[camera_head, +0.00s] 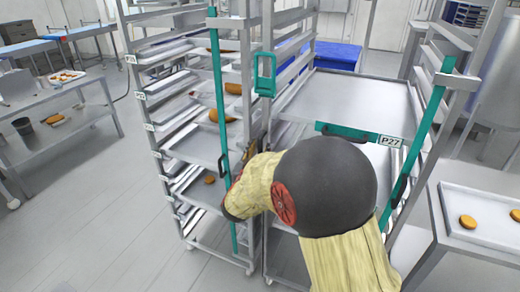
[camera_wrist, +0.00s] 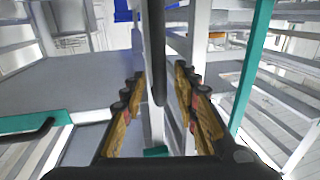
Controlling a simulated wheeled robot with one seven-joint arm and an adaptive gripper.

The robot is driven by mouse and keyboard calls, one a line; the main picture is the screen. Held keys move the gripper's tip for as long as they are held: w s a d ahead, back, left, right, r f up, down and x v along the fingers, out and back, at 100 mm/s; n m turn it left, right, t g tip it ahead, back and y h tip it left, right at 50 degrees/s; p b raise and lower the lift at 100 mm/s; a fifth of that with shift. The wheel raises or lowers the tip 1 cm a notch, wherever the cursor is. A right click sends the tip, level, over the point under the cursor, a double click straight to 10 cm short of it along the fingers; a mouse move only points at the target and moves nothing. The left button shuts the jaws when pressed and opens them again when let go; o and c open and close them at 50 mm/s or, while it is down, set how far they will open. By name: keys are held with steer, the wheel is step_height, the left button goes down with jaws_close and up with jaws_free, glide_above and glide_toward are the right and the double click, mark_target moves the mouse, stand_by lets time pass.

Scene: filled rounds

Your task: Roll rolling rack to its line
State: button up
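A tall metal rolling rack (camera_head: 395,102) with a teal crossbar, a label reading P27 and a teal upright at its right stands right of centre in the head view. A second rack (camera_head: 160,125) with a teal upright and trays of buns stands close at its left. My gripper (camera_wrist: 160,82) is open in the wrist view, its two padded fingers on either side of a grey post (camera_wrist: 146,75) and a dark vertical bar (camera_wrist: 157,60). I cannot tell whether either finger touches them. In the head view my arm hides most of the gripper, low between the two racks.
A steel table (camera_head: 50,140) with a tray of buns stands at the far left. A table at the right holds a tray (camera_head: 455,222) with buns, close to the P27 rack. A blue bin (camera_head: 340,54) stands behind. Grey floor (camera_head: 100,225) is clear at front left.

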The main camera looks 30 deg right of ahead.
steer(key=shift+x, duration=0.8)
steer(key=c, duration=0.3)
steer(key=c, duration=0.4)
jaws_close()
